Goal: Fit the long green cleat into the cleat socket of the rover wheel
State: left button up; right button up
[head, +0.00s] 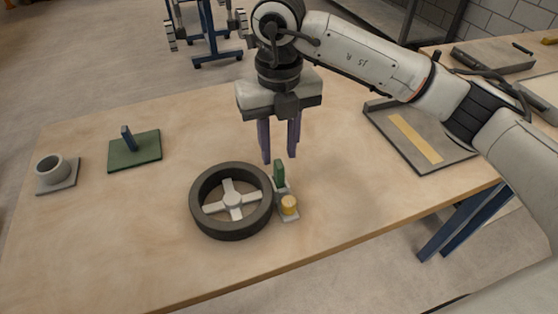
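The rover wheel (203,184) lies flat on the table, a dark ring with light grey spokes and a hub. A green block (279,174), probably the cleat, stands upright by the wheel's right rim. No contact is visible. I cannot make out the cleat socket. My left gripper is not in view.
A green plate with a blue post (148,152) and a grey cup on a square base (51,170) stand at the left. A grey tray with a yellow strip (398,152) lies at the right. The table's front and middle left are clear.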

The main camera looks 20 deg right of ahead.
notch_tip(320, 180, up, 7)
dwell(0.3)
jog(key=shift+s, duration=0.1)
